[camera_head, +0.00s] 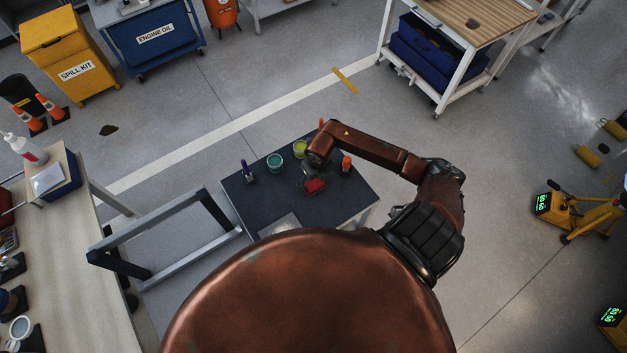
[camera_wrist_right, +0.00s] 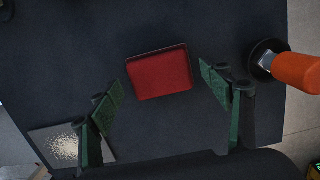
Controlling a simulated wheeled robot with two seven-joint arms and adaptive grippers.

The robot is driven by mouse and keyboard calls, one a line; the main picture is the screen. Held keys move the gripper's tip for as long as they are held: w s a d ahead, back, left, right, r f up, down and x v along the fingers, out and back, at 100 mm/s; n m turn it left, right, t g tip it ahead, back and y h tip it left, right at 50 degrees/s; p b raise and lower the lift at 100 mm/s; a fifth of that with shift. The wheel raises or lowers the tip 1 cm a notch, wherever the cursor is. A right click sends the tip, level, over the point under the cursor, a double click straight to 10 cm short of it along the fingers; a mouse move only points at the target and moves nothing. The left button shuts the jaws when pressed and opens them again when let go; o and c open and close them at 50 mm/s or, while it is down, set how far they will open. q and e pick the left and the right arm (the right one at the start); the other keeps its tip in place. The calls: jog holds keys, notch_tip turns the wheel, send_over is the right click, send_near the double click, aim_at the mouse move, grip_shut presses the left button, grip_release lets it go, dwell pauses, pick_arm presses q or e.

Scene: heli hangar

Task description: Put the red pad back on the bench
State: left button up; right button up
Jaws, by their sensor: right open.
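The red pad (camera_head: 314,186) lies on the dark-topped table (camera_head: 262,212) in front of me. In the right wrist view the red pad (camera_wrist_right: 160,75) sits near the middle, with a dark rim showing along its edges. My right gripper (camera_head: 308,176) is over the table at the pad. In the right wrist view my right gripper (camera_wrist_right: 160,90) is open, its green-lined fingers apart on either side of the pad and holding nothing. A wooden-topped bench (camera_head: 455,14) stands at the upper right. My left gripper is not in view.
An orange-handled tool (camera_wrist_right: 290,70) stands right of the pad. Teal (camera_head: 275,161) and yellow-green (camera_head: 300,149) cups and a purple-handled item (camera_head: 247,170) stand on the same table. A grey tray (camera_wrist_right: 62,148) with pale grains lies at lower left. A cluttered light-topped table (camera_head: 62,240) is at left.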

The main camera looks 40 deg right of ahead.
aim_at(316, 186)
notch_tip(316, 186, up, 12)
jog(key=s, duration=0.1)
jog(key=shift+s+b, duration=0.2)
jog(key=shift+b, duration=0.15)
jog(key=shift+a+f, duration=0.15)
